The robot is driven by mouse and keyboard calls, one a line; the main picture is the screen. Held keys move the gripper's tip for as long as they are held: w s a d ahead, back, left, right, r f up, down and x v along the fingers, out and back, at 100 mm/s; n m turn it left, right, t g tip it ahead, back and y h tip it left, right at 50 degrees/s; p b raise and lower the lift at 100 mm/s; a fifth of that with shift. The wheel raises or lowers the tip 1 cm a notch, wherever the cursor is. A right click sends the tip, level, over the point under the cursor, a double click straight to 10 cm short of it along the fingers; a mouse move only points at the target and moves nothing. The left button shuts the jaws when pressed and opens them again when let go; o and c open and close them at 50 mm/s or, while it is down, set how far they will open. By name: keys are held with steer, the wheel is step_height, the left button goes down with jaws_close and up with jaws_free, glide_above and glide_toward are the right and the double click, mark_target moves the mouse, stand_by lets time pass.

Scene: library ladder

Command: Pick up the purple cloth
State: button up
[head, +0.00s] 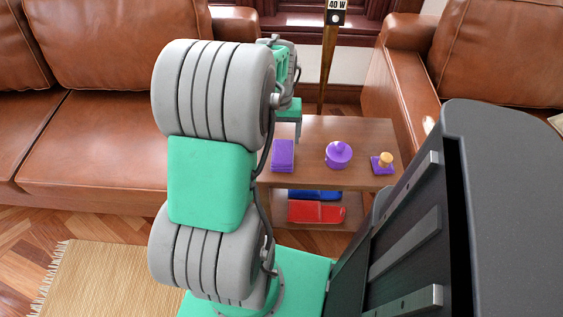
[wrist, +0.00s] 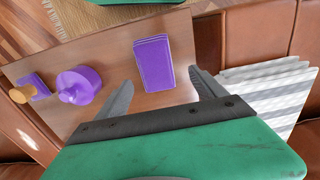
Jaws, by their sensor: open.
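The purple cloth (head: 283,155) lies folded flat on the wooden side table, left of the other purple things in the head view. It also shows in the wrist view (wrist: 154,63), just beyond the fingertips and roughly between their lines. My gripper (wrist: 161,86) is open and empty, its two grey fingers spread wider than the cloth. In the head view only part of my gripper (head: 298,122) shows, above the table behind the cloth; my arm hides the rest.
On the table (head: 350,130) stand a purple lidded pot (head: 339,154) and a small purple thing with an orange-tan top (head: 383,162). A lower shelf holds a red item (head: 316,212) and a blue item (head: 314,194). Brown leather sofas (head: 100,120) flank the table. A striped cloth (wrist: 265,95) lies right in the wrist view.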

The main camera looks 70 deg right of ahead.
mark_target(283, 151)
steer(key=f, duration=0.2)
steer(key=f+b, duration=0.1)
steer(key=f, duration=0.2)
steer(key=s+f, duration=0.1)
steer(key=f, duration=0.2)
steer(key=shift+b, duration=0.3)
steer(key=c, duration=1.5)
steer(key=shift+o, duration=0.2)
steer(key=shift+r, duration=0.1)
steer(key=shift+r, duration=0.3)
step_height(283, 151, up, 3)
steer(key=shift+f+p, duration=0.15)
steer(key=shift+p, duration=0.35)
steer(key=s+a+r+p, duration=0.2)
steer(key=s+a+r, duration=0.2)
steer(key=s+r, duration=0.5)
steer(key=s, duration=0.4)
steer(key=shift+s+r, duration=0.25)
steer(key=shift+r, duration=0.05)
